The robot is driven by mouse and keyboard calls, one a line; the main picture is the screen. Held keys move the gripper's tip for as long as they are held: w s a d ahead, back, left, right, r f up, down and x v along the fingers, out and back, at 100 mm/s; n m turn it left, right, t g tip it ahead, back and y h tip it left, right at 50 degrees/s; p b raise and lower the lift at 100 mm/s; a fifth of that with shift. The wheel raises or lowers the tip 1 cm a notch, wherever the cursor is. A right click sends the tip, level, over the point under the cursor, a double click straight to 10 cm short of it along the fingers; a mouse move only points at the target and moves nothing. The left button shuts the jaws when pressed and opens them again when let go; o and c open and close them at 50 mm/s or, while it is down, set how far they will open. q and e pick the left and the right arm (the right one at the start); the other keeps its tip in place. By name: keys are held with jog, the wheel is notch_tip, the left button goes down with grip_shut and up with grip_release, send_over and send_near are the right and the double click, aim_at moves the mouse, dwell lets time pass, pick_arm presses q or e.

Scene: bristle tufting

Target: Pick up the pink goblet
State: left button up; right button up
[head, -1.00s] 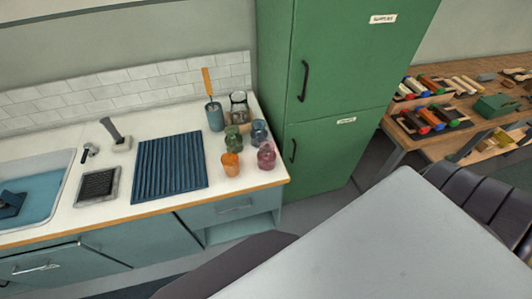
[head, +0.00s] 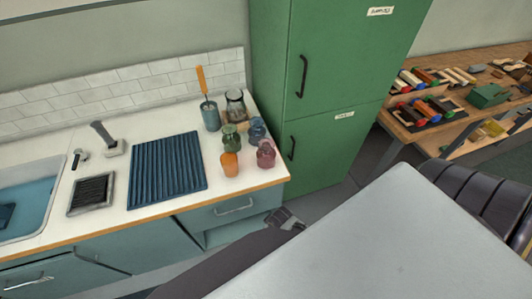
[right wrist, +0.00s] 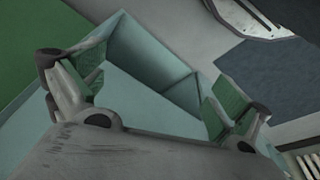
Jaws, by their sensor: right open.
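The pink goblet (head: 266,154) stands upright near the right front corner of the counter, at the right end of a cluster of coloured glassware. An orange cup (head: 230,166) is close on its left, a blue glass (head: 257,130) just behind it and a green glass (head: 231,138) behind the orange cup. My right gripper (head: 285,219) shows small in the head view, below and in front of the counter edge, well apart from the goblet. In the right wrist view its two fingers (right wrist: 156,80) are spread with nothing between them. My left gripper is not in view.
The counter's front edge (head: 150,217) lies between my gripper and the glassware. A clear jar (head: 235,103) and a teal holder (head: 211,116) stand behind. A green cabinet (head: 330,150) rises close on the right. A grey tabletop (head: 390,245) fills the foreground.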

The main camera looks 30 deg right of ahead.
jog(key=w+a+r+n+y, duration=0.1)
jog(key=w+a+r+n, duration=0.15)
jog(key=r, duration=0.55)
jog(key=w+a+r+n+b, duration=0.1)
jog(key=w+r+n, duration=0.25)
jog(key=r, duration=0.55)
jog(key=w+a+r+n+y, duration=0.15)
jog(key=w+r, duration=0.25)
jog(key=r, duration=0.4)
notch_tip(320, 180, up, 11)
jog(key=n+g+h, duration=0.3)
jog(key=n, duration=0.4)
send_over(267, 145)
jog(key=shift+r, duration=0.2)
jog(key=shift+f, duration=4.35)
